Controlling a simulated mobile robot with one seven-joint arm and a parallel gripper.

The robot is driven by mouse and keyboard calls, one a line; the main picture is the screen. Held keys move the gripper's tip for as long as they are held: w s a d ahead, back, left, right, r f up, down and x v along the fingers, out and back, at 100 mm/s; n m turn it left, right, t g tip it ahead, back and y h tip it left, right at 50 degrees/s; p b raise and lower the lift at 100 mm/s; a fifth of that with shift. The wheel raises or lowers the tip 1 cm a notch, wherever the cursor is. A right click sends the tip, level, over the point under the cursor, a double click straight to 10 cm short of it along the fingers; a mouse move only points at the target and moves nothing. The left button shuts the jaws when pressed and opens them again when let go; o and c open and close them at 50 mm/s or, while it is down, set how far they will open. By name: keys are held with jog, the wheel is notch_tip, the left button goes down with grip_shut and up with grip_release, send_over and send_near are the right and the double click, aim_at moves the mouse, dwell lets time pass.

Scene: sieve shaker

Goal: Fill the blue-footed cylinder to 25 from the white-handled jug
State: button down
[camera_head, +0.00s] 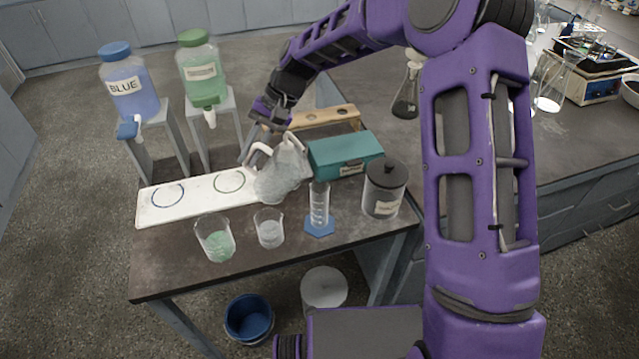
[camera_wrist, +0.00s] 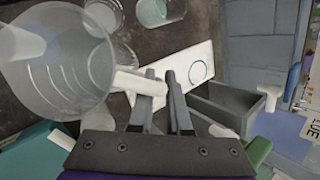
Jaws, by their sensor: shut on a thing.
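The white-handled jug (camera_head: 279,172) is tilted to the right above the table, beside the blue-footed cylinder. My gripper (camera_head: 268,122) is shut on its white handle; the wrist view shows the two fingers (camera_wrist: 165,100) around the handle (camera_wrist: 138,83) and the clear jug (camera_wrist: 62,62) to the left. The blue-footed cylinder (camera_head: 319,203) stands upright on the table, just right of the jug. It is clear with marks on its side; I cannot read a liquid level in it. In the wrist view the jug hides the cylinder.
A beaker with green content (camera_head: 215,240) and a clear beaker (camera_head: 269,228) stand in front. A teal box (camera_head: 345,152) and a grey lidded canister (camera_head: 384,188) stand right and behind. A white board with rings (camera_head: 200,198) lies left. Blue (camera_head: 130,85) and green (camera_head: 202,75) dispensers stand behind.

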jog(key=shift+w+a+f+h, duration=0.1)
jog(key=shift+a+f+h, duration=0.15)
jog(key=shift+f+h, duration=0.05)
jog(key=shift+w+a+f+g+h, duration=0.15)
jog(key=shift+a+f+h, duration=0.25)
jog(key=shift+f, duration=0.1)
jog(key=shift+w+a+f+g+h, duration=0.15)
jog(key=shift+a+f+h, duration=0.15)
jog(key=shift+a+f, duration=0.15)
notch_tip(320, 180, down, 4)
jog(key=a+h, duration=0.1)
jog(key=h, duration=0.1)
notch_tip(320, 180, up, 7)
jog(key=a+m+g+h, duration=0.1)
jog(key=shift+w+h, duration=0.2)
jog(key=shift+h, duration=0.1)
jog(key=shift+a, duration=0.1)
jog(key=shift+f, duration=0.1)
